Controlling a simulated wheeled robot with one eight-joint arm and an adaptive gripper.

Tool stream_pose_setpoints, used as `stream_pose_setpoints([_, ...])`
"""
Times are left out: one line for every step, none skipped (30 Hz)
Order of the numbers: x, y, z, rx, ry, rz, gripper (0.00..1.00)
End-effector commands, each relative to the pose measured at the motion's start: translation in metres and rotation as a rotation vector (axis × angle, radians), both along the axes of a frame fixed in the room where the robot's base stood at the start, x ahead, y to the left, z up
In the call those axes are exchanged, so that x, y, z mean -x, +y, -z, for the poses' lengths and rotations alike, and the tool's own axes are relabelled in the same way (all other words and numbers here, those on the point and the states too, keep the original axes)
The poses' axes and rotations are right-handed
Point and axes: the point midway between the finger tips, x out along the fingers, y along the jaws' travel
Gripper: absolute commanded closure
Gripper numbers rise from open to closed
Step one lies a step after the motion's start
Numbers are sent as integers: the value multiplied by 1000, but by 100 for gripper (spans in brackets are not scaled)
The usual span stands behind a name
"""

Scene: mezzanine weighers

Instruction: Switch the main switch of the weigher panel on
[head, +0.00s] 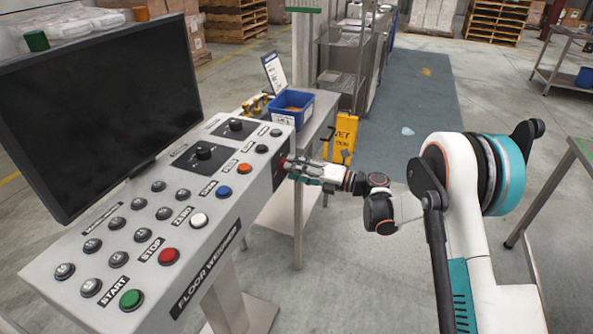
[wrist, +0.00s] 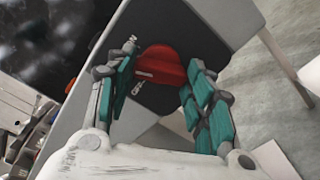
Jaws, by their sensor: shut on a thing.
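The weigher panel (head: 150,215) is a grey sloped console labelled FLOOR WEIGHER, with several buttons and knobs. Its main switch, a red rotary handle (wrist: 162,64), sits on a dark plate (wrist: 165,98) on the panel's right end face. In the head view only a bit of red shows at my fingertips, and the switch is mostly hidden. My gripper (head: 290,167) reaches in from the right at that end face. In the wrist view its teal-padded fingers (wrist: 160,70) lie on either side of the red handle, shut on it. A small pale marking beside the handle is unreadable.
A dark monitor (head: 100,105) stands along the panel's back edge. Behind the panel's right end, a side table holds a blue bin (head: 291,107). A yellow wet-floor sign (head: 342,135) stands beyond my gripper. Another table (head: 575,150) is at the right; the floor between is open.

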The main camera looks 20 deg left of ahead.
Motion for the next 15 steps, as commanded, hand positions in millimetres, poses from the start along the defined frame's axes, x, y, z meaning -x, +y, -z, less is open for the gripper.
stream_pose_setpoints([-1, 0, 0, -4, 41, 1, 76])
stream_pose_setpoints([-1, 0, 0, -6, 69, 1, 76])
stream_pose_setpoints([-1, 0, 0, -9, 104, 1, 76])
stream_pose_setpoints([-1, 0, 0, -11, 130, 1, 76])
stream_pose_setpoints([-1, 0, 0, -13, 154, 1, 76])
stream_pose_setpoints([-1, 0, 0, -15, 187, 1, 76])
stream_pose_setpoints([-1, 0, 0, -17, 210, 1, 76])
stream_pose_setpoints([-1, 0, 0, -19, 233, 1, 76])
stream_pose_setpoints([-1, 0, 0, -21, 262, 1, 76])
stream_pose_setpoints([-1, 0, 0, -23, 282, 2, 76])
stream_pose_setpoints([-1, 0, 0, -24, 301, 2, 76])
stream_pose_setpoints([-1, 0, 0, -26, 326, 2, 76])
stream_pose_setpoints([-1, 0, 0, -28, 343, 2, 76])
stream_pose_setpoints([-1, 0, 0, -29, 358, 2, 76])
stream_pose_setpoints([-1, 0, 0, -30, 378, 2, 76])
